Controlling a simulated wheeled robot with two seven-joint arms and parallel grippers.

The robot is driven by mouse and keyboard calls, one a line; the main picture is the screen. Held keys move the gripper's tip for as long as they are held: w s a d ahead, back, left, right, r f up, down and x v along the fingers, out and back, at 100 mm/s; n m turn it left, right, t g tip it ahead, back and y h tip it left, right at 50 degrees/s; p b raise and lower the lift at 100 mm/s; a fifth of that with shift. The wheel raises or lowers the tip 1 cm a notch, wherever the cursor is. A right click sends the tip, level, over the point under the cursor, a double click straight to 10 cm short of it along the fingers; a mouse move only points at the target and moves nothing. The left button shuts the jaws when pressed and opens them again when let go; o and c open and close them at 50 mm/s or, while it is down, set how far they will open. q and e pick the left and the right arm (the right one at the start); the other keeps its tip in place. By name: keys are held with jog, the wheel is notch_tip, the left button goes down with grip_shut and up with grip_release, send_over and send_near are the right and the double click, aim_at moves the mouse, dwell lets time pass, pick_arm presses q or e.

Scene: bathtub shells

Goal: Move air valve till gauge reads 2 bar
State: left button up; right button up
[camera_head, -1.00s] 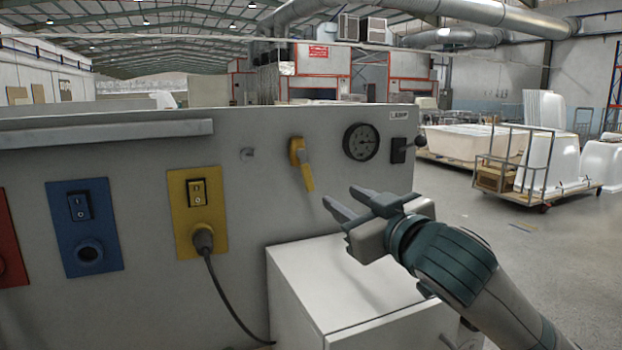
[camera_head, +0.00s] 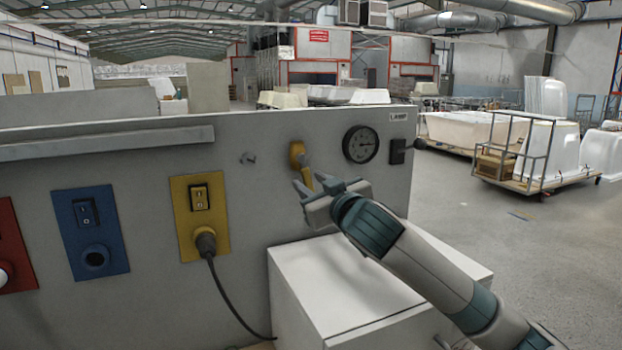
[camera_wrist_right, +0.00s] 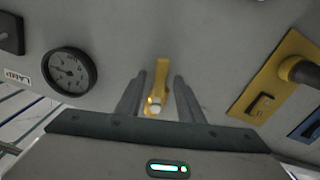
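The yellow air valve (camera_head: 298,155) is mounted on the grey panel, its lever pointing down and slightly right. It also shows in the right wrist view (camera_wrist_right: 161,80). My right gripper (camera_head: 319,184) is at the lever's lower part, partly hiding it. In the right wrist view the gripper (camera_wrist_right: 159,90) is open, with one finger on each side of the lever and visible gaps. The round dark gauge (camera_head: 360,143) is right of the valve and also shows in the right wrist view (camera_wrist_right: 69,72). Its reading is too small to tell. My left gripper is not in view.
A black lamp switch (camera_head: 399,150) is right of the gauge. Yellow (camera_head: 199,216) and blue (camera_head: 90,232) socket plates are to the left, with a black cable hanging from the yellow one. A white box (camera_head: 375,275) stands below the valve.

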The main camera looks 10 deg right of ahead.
jog(key=shift+w, duration=0.25)
jog(key=shift+c, duration=0.6)
grip_shut()
jog(key=shift+w+d+r+n+p, duration=0.1)
jog(key=shift+d+r+n+p, duration=0.3)
jog(key=shift+n, duration=0.65)
jog(key=shift+w+d+r+n+p, duration=0.1)
jog(key=shift+d+n+p, duration=0.35)
jog(key=shift+n+p, duration=0.5)
jog(key=shift+w+d+r+n+p, duration=0.1)
jog(key=shift+d+r+n+p, duration=0.25)
jog(key=shift+n, duration=0.85)
jog(key=shift+f, duration=0.1)
